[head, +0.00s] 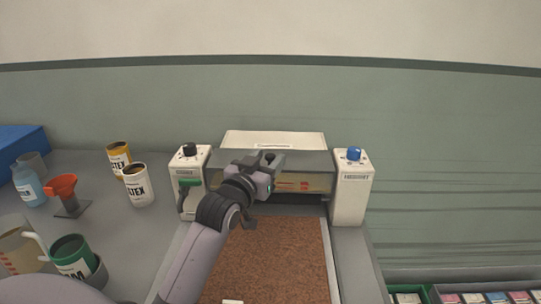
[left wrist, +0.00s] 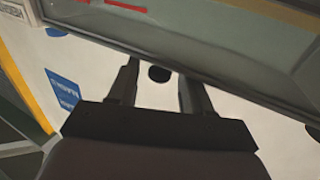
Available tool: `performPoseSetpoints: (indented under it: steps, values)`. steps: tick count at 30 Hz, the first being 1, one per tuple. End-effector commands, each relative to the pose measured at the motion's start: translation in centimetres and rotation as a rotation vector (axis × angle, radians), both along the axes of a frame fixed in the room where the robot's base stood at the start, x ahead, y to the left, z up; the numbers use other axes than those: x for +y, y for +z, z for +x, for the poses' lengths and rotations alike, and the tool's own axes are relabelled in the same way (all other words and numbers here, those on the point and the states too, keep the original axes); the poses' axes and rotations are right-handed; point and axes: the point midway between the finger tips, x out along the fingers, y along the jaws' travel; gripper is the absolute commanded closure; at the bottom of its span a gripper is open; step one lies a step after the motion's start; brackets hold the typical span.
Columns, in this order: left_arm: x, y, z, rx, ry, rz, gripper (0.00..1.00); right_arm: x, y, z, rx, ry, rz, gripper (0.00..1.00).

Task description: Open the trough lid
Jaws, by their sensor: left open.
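The trough lid (head: 312,160) is a grey, glassy panel between the two white posts of a machine. It looks lowered. In the left wrist view, a dark-framed glassy panel (left wrist: 200,55) crosses the top. My left gripper (head: 265,165) is over the lid's middle-left, its arm covering part of the machine's front. In the left wrist view, the left gripper (left wrist: 158,85) is open, with nothing held between its fingers. A small dark round knob (left wrist: 158,73) shows in the gap between the fingertips; I cannot tell whether they touch it. My right gripper is not in view.
The left post (head: 190,165) has a black dial and green handle; the right post (head: 351,190) has a blue knob. A brown mat (head: 270,260) lies in front. Coloured trays (head: 470,297) sit lower right.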

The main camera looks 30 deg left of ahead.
Motion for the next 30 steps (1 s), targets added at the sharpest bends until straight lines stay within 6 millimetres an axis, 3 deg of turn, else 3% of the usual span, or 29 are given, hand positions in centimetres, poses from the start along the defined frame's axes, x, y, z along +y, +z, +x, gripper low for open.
performPoseSetpoints:
  steps: [6, 16, 18, 21, 30]
  values:
    - [0.2, 0.0, 1.6, 0.0, -0.001, 0.001, 0.51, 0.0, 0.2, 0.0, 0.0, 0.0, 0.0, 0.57]
    - [0.3, 0.0, 1.8, 0.0, -0.001, 0.001, 0.51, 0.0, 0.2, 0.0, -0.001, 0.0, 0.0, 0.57]
    - [0.3, 0.0, 1.8, 0.0, -0.001, 0.001, 0.73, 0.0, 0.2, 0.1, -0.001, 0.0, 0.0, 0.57]
    - [0.3, 0.0, 1.8, 0.0, -0.001, 0.0, 1.0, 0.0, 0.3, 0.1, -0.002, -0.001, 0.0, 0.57]
    - [0.3, 0.0, 2.1, 0.0, -0.001, 0.0, 1.0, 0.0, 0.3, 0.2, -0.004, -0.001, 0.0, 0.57]
